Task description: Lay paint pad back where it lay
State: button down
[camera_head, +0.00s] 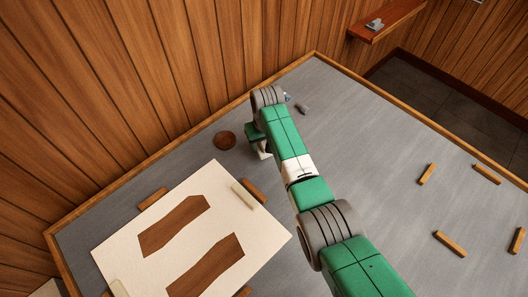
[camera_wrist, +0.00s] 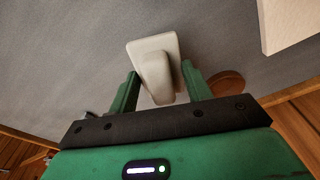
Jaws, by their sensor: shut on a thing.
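My gripper (camera_wrist: 161,88) is shut on the paint pad (camera_wrist: 153,52), an off-white block with a raised grip, held between the two green fingers. In the head view my gripper (camera_head: 260,143) is beyond the upper right edge of the white board, and only a bit of the pad (camera_head: 264,154) shows below it. The arm hides most of the gripper there. Grey table surface lies beneath the pad; I cannot tell whether the pad touches it.
A white board (camera_head: 218,188) with two brown cutout shapes lies at lower left, with wooden blocks (camera_head: 254,190) at its edges. A round brown thing (camera_head: 224,140) sits left of my gripper. Small items (camera_head: 302,108) lie behind the arm. Several wooden blocks (camera_head: 450,244) are at right.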

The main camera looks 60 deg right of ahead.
jog(key=shift+f+b, duration=0.8)
jog(key=shift+f, duration=0.95)
jog(key=shift+f, duration=0.15)
jog(key=c, duration=0.6)
grip_release()
jog(key=shift+c, duration=0.2)
jog(key=r+p, duration=0.1)
jog(key=r, duration=0.3)
jog(key=r+p, duration=0.2)
jog(key=r, duration=0.2)
jog(key=s+a+r+p, duration=0.1)
jog(key=r+p, duration=0.1)
jog(key=r, duration=0.2)
jog(key=shift+r, duration=0.15)
